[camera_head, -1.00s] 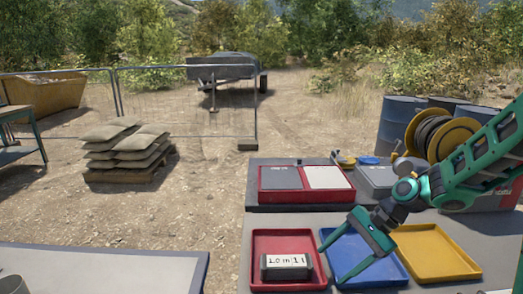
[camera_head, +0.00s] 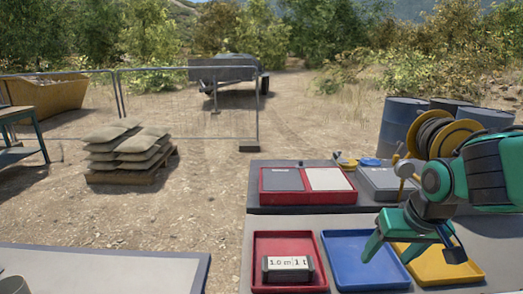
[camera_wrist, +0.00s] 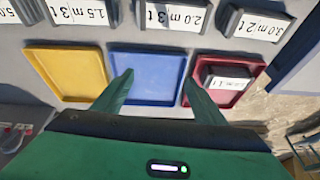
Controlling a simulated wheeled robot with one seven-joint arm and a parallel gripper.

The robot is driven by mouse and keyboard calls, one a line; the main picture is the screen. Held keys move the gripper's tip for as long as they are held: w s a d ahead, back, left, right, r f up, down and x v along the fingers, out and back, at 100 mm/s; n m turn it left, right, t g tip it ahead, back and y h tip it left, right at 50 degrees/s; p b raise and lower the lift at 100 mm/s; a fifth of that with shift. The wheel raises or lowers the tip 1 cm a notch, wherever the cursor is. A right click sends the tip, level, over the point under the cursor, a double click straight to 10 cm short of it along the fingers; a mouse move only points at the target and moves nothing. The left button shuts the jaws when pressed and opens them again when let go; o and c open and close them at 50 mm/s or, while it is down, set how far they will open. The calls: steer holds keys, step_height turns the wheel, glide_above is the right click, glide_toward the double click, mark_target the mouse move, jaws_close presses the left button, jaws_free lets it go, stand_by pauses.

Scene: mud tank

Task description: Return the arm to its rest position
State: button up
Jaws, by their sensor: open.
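My gripper (camera_head: 412,255) is in the head view, above the blue and yellow trays at the right, with its fingers apart and nothing between them. In the wrist view my gripper (camera_wrist: 158,90) shows two green fingers spread wide, with the blue tray (camera_wrist: 148,75) beyond them. My green arm reaches in from the right edge of the head view. The red tray (camera_head: 259,245) holds a block labelled 1.0 m 1 t (camera_head: 288,269). The blue tray (camera_head: 345,238) looks empty. The yellow tray (camera_head: 472,271) is partly covered by my gripper.
A red two-panel case (camera_head: 307,200) and a grey box (camera_head: 382,184) stand behind the trays. A cable reel (camera_head: 437,136) and blue barrels (camera_head: 397,123) stand at the right. In the wrist view, several labelled blocks, such as the 2.0 m 3 t one (camera_wrist: 172,32), stand beyond the trays.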

steer(key=s+d+m+g, duration=0.2)
steer(key=s+d, duration=0.4)
steer(key=s, duration=0.3)
steer(key=s+d+m+g, duration=0.2)
steer(key=s+d+m, duration=0.1)
steer(key=s+d, duration=0.3)
steer(key=s+f, duration=0.1)
steer(key=s, duration=0.1)
steer(key=shift+s+m, duration=0.3)
steer(key=shift+s, duration=0.05)
steer(key=shift+d, duration=0.1)
steer(key=shift+w+f, duration=0.2)
steer(key=shift+w, duration=0.45)
stand_by(5.2)
